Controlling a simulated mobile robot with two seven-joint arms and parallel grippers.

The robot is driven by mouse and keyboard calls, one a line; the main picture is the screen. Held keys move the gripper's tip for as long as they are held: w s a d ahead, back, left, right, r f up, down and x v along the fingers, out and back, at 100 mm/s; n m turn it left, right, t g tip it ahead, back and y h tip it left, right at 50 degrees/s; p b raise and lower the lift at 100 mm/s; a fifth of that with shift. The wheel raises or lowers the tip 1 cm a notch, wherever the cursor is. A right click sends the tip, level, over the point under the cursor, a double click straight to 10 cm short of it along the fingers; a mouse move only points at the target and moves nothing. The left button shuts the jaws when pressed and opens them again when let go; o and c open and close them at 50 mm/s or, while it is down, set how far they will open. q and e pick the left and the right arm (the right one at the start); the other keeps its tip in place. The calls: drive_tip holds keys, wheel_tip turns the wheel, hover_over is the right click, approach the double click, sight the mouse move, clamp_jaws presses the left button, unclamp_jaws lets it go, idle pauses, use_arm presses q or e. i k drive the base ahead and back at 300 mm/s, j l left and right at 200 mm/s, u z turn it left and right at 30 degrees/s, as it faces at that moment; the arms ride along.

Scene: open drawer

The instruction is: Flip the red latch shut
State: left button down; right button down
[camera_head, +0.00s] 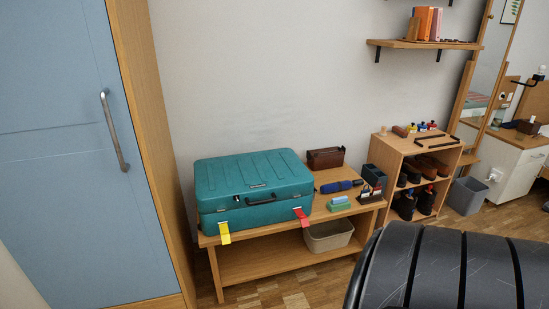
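A teal case (252,184) with a dark front handle sits on a low wooden bench. Its lid is down. The red latch (301,217) is at the right of the case's front, below the lid seam. Its tab slants down and outward over the bench's front edge. A yellow latch (224,234) hangs in a similar way at the left of the front. Whether either latch is hooked is too small to tell. Neither of my grippers is in view, and nothing touches the case from the front.
The bench (262,231) also holds a brown box (325,158), a blue roll (341,186), and small brushes and blocks at right. A beige bin (328,236) is on its lower shelf. A blue cabinet door (70,150) stands at left. A dark ribbed shape blocks the lower right.

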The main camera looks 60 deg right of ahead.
sight(304, 221)
drive_tip(key=z, duration=2.1)
